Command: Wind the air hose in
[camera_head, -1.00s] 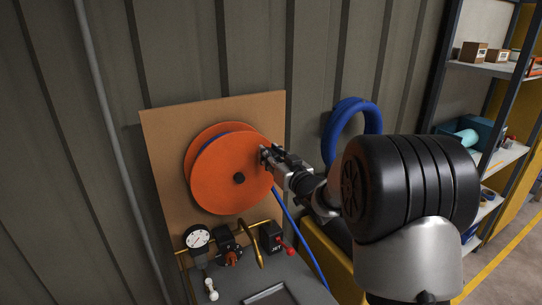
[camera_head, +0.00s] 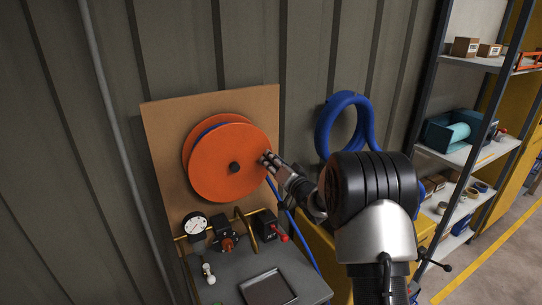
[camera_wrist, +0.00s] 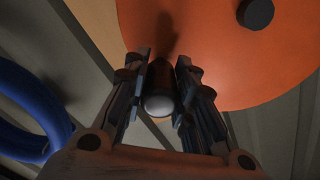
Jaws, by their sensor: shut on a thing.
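The orange hose reel (camera_head: 222,168) is mounted on a brown board on the wall, with a dark hub at its centre. A blue air hose (camera_head: 283,212) runs down from the reel to the right, and some blue shows between the reel's discs. My gripper (camera_head: 267,160) is at the right edge of the front disc. In the wrist view, my gripper (camera_wrist: 162,88) has its fingers around a dark crank knob (camera_wrist: 158,104) with a pale rounded end, in front of the orange disc (camera_wrist: 215,50). The knob is hidden by my fingers in the head view.
Below the reel is a grey bench with a pressure gauge (camera_head: 195,223), a regulator (camera_head: 225,243), a valve with a red handle (camera_head: 280,237) and a dark tray (camera_head: 268,288). A blue hose coil (camera_head: 328,130) hangs on the wall to the right. Shelving (camera_head: 455,155) stands further right.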

